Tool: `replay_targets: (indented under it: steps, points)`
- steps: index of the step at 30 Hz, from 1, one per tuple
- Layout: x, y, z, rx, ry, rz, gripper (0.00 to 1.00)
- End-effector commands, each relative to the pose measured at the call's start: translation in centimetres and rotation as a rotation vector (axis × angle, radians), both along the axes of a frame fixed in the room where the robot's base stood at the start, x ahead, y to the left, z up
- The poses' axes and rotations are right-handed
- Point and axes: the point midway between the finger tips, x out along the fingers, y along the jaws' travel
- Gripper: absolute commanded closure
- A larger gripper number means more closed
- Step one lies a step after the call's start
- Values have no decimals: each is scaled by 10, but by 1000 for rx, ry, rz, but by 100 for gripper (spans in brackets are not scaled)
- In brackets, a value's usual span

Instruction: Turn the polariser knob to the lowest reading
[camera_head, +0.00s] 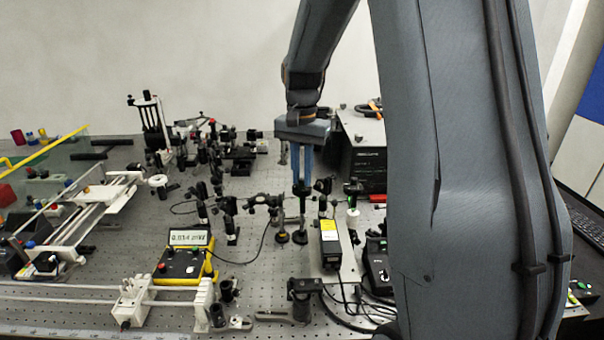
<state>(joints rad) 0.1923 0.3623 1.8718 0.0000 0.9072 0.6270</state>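My gripper (302,184) points straight down over the middle of the bench, its blue-grey fingers just above a black post-mounted optic (301,225). The fingertips overlap the dark mount, so I cannot tell whether they touch it or how far apart they are. I cannot clearly make out the polariser knob; it may be hidden at the fingertips. A yellow-edged power meter (182,262) stands left of the gripper, with a lit display (189,238) that seems to read 0.014 mW.
Several black optic mounts (230,215) crowd the bench left of the gripper. A black box with a yellow label (330,243) stands close on its right. A dark instrument case (364,155) is behind. Cables cross the perforated bench top (262,275). My arm covers the right side.

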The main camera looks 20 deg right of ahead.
Motion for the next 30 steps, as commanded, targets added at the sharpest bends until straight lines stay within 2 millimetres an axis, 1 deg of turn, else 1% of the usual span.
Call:
replay_targets:
  steps: [1,3,11,14,17,24,27,30]
  points:
    - [0,0,1,0,-1,0,76]
    - [0,0,1,0,-1,0,67]
    - [0,0,1,0,0,-1,67]
    - [1,0,5,0,-1,-1,67]
    - [2,0,17,-1,-5,-1,67]
    - [1,0,56,-1,-5,-1,67]
    - [1,0,68,-1,-4,-1,67]
    - [0,0,75,0,-1,0,67]
